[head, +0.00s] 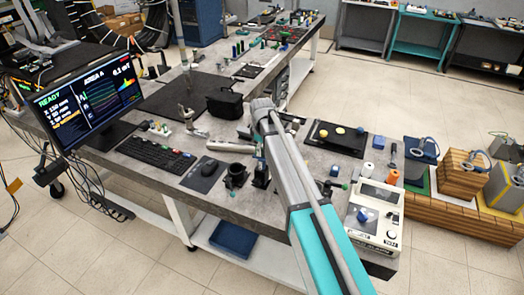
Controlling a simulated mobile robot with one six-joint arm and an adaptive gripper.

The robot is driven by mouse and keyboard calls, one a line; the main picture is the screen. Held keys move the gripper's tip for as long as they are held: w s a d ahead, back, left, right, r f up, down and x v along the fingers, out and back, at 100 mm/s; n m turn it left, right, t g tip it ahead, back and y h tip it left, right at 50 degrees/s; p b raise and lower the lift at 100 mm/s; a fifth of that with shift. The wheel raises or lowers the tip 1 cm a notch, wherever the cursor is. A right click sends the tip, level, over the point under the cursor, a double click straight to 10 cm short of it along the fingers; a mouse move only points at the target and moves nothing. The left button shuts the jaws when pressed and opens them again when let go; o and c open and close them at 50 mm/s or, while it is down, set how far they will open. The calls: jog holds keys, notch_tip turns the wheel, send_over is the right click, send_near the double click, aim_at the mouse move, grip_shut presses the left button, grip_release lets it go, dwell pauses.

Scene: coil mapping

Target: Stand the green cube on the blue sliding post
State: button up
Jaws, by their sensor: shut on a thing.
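My arm reaches from the bottom right up over the workbench, and its far grey joint is above the middle of the bench. I cannot pick out the green cube. A small dark upright piece with blue on it (260,172) stands just left of my forearm; I cannot tell whether it is the blue sliding post.
A black tray (335,138) with yellow pieces and a white instrument box (375,215) are on the right.

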jog(key=shift+f, duration=0.1)
jog(key=o, duration=1.2)
jog(key=shift+c, duration=0.2)
notch_tip(320, 180, up, 12)
jog(key=p, duration=1.2)
dwell(0.4)
